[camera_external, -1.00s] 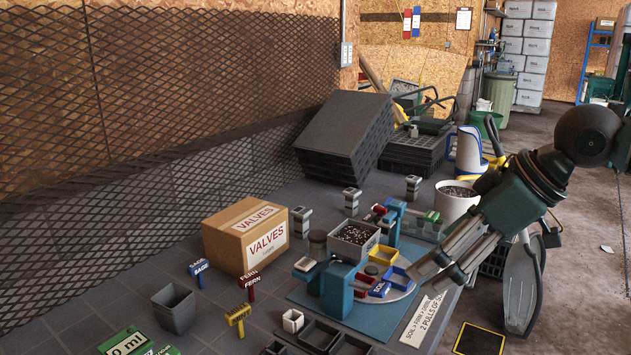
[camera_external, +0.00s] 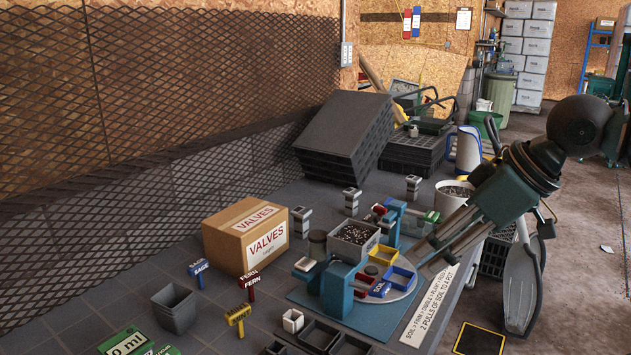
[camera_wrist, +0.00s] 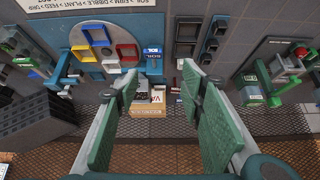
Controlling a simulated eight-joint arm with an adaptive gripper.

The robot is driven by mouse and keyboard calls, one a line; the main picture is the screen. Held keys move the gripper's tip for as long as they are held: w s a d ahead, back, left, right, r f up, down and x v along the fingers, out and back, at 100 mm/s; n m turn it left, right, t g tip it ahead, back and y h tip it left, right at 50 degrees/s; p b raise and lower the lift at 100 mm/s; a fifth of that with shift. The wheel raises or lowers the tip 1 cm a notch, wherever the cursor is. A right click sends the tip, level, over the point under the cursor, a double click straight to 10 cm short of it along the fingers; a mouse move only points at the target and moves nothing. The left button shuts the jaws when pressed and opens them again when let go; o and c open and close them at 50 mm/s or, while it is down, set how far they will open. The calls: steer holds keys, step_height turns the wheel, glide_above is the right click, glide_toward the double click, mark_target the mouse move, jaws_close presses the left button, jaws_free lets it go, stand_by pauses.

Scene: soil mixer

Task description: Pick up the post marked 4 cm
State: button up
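My gripper (camera_external: 428,254) is on the right in the external view, above the right side of the turntable and apart from the posts. In the wrist view my gripper (camera_wrist: 161,88) is open, with two green-padded fingers wide apart and nothing between them.
The cardboard VALVES box (camera_external: 262,237) stands left of the blue mat (camera_external: 378,325). The mat bears a soil pot (camera_external: 353,237) and colored trays (camera_external: 402,277). Label stakes (camera_external: 238,315) and a dark pot (camera_external: 174,308) are at front left. Black crates (camera_external: 345,135) are stacked behind.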

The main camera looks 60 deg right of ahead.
steer(key=w+d+r+m+g+h+p, duration=0.1)
steer(key=w+d+r+m+p, duration=0.2)
steer(key=w+d, duration=0.4)
steer(key=w+d+r+m+g, duration=0.1)
steer(key=w+d+r+m, duration=0.1)
steer(key=w+d+r, duration=0.5)
steer(key=w+d+f+m+g+p, duration=0.1)
steer(key=w+d+m+p, duration=0.1)
steer(key=w+d, duration=0.5)
steer(key=w+d+m+g+p, duration=0.1)
steer(key=w+d+m, duration=0.3)
steer(key=d, duration=0.5)
steer(key=m+g+y+p, duration=0.1)
steer(key=m+g+p, duration=0.2)
steer(key=m+p, duration=0.35)
glide_above(414, 178)
steer(key=shift+m, duration=0.35)
steer(key=f, duration=1.9)
steer(key=shift+w+a, duration=0.25)
steer(key=shift+w, duration=0.05)
steer(key=shift+s+d+f, duration=0.2)
steer(key=shift+d+f, duration=0.15)
steer(key=shift+d, duration=0.1)
